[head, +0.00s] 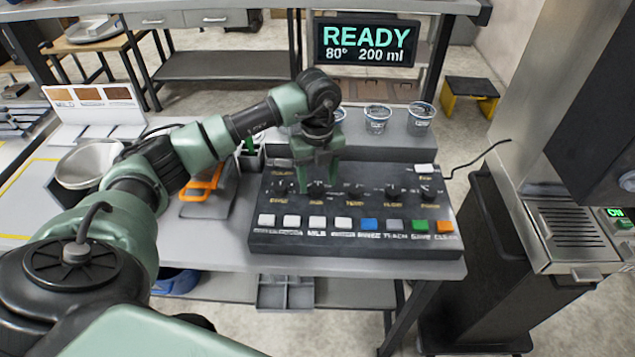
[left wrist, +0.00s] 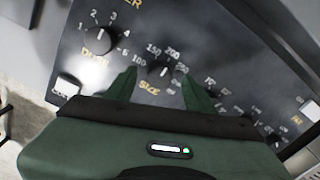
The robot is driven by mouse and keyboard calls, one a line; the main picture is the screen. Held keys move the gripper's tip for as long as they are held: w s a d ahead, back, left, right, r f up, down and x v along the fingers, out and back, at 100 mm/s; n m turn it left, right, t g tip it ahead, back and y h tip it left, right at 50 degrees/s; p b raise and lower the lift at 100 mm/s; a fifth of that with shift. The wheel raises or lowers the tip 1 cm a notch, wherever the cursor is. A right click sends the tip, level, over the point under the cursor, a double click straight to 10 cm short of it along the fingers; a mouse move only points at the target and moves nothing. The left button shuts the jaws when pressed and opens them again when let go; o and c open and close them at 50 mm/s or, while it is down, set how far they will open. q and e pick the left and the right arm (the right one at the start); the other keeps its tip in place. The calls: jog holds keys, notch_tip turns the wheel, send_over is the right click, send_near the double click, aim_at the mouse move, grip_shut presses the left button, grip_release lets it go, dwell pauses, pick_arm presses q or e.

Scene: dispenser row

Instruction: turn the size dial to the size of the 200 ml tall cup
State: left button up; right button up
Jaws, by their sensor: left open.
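The control panel (head: 350,240) lies on the table with a row of black dials. My left gripper (head: 318,182) points down over the size dial; in the left wrist view the size dial (left wrist: 163,71) sits between the two open fingertips (left wrist: 160,88), which do not appear to close on it. Its pale mark points up, near the 150 and 200 labels; the exact setting is hard to read. The display (head: 367,43) reads READY, 80° and 200 ml. Clear cups (head: 377,119) stand behind the panel; their sizes are not readable. My right gripper is not in view.
Another dial (left wrist: 100,38), numbered, is left of the size dial. Several coloured buttons (head: 369,225) line the panel's front. A metal machine (head: 570,235) stands at right.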

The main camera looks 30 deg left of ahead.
aim_at(317, 187)
pick_arm(q)
notch_tip(317, 187, up, 7)
jog(key=shift+f+b, duration=0.15)
jog(key=shift+b, duration=0.6)
jog(key=shift+f, duration=0.1)
